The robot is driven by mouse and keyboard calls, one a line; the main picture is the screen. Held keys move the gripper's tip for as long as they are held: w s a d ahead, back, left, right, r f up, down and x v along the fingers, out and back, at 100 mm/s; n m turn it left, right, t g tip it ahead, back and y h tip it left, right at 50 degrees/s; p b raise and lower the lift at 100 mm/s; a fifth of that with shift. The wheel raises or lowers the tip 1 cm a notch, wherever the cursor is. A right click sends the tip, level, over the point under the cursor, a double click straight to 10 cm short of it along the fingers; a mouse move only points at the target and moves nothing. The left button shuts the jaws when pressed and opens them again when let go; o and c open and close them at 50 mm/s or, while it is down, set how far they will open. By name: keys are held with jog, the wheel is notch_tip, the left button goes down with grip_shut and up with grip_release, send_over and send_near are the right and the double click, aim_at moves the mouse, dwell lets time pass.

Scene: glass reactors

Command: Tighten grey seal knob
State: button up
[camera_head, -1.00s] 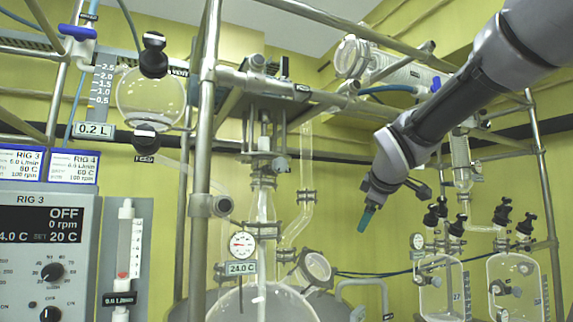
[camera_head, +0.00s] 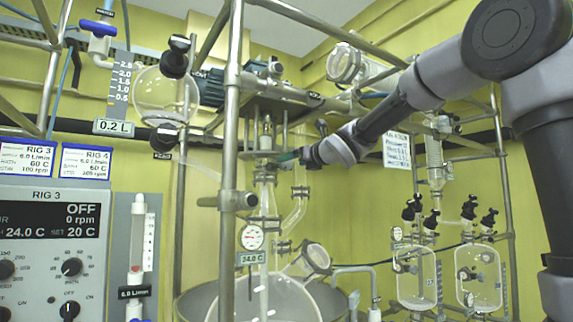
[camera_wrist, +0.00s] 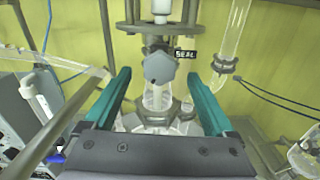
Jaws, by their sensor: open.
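The grey seal knob (camera_wrist: 160,66) shows in the wrist view as a faceted grey knob, next to a black label (camera_wrist: 185,54) that reads SEAL. It sits on the stirrer shaft assembly above the glass neck. My gripper (camera_wrist: 163,80) is open, with its two teal fingers to the left and right of the knob in that view. I cannot tell from the wrist view whether the knob is between the fingertips or still beyond them. In the head view my gripper (camera_head: 284,157) points left at the shaft assembly, and the knob is not clear there.
A vertical steel post (camera_head: 229,130) stands left of the shaft. A dial gauge (camera_head: 252,237) and the large glass vessel (camera_head: 275,302) are below. A glass side tube (camera_wrist: 233,45) stands right of the knob. The RIG 3 control box (camera_head: 50,250) is at left.

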aim_at(288, 162)
jog(key=shift+x, duration=2.75)
jog(key=c, duration=1.4)
jog(key=shift+o, duration=0.2)
